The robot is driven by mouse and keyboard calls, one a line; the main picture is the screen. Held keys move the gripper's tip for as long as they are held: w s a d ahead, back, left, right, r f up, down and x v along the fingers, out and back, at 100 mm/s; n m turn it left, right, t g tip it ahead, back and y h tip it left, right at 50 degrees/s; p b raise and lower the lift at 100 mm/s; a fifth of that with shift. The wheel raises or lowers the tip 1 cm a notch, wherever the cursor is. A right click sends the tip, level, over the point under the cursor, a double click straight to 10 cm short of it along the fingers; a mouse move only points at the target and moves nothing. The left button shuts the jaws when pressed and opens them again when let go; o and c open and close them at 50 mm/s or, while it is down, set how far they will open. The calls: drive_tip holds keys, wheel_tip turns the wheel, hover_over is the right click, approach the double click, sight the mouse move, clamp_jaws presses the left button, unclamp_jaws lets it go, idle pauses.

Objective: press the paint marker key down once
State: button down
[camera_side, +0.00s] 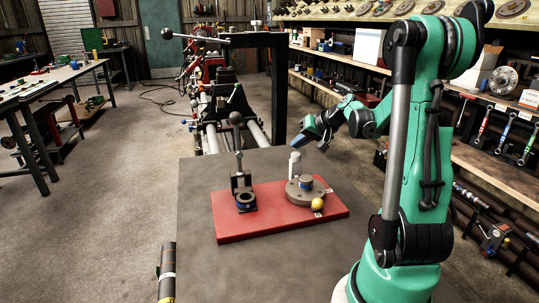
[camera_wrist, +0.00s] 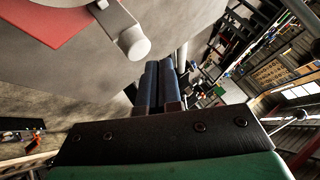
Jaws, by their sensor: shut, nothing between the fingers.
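My gripper (camera_side: 304,140) is above the far edge of the grey table in the side view, behind and above the white upright cylinder. Its two blue fingers (camera_wrist: 159,68) are together and empty in the wrist view. The white cylinder (camera_side: 295,163), perhaps the paint marker key, stands at the back edge of the red board. In the wrist view, a pale cylinder with a rounded end (camera_wrist: 133,42) lies left of the fingertips, apart from them. A round grey flange (camera_side: 304,197) with a blue-grey hub and a yellow ball (camera_side: 317,204) sit on the red board's right part.
The red board (camera_side: 262,232) lies on the grey table (camera_side: 200,205). A lever fixture (camera_side: 240,184) with a ball-topped handle and dark ring stands on its left. A dark post (camera_side: 279,85) rises behind the table. The table's left side is bare.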

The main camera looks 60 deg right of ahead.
sight(299, 155)
drive_tip(key=shift+f, duration=0.15)
drive_tip(key=shift+f, duration=0.25)
drive_tip(key=shift+f, duration=0.55)
idle(0.5)
drive_tip(key=shift+r, duration=1)
drive_tip(key=shift+r, duration=0.1)
drive_tip(key=shift+r, duration=2.4)
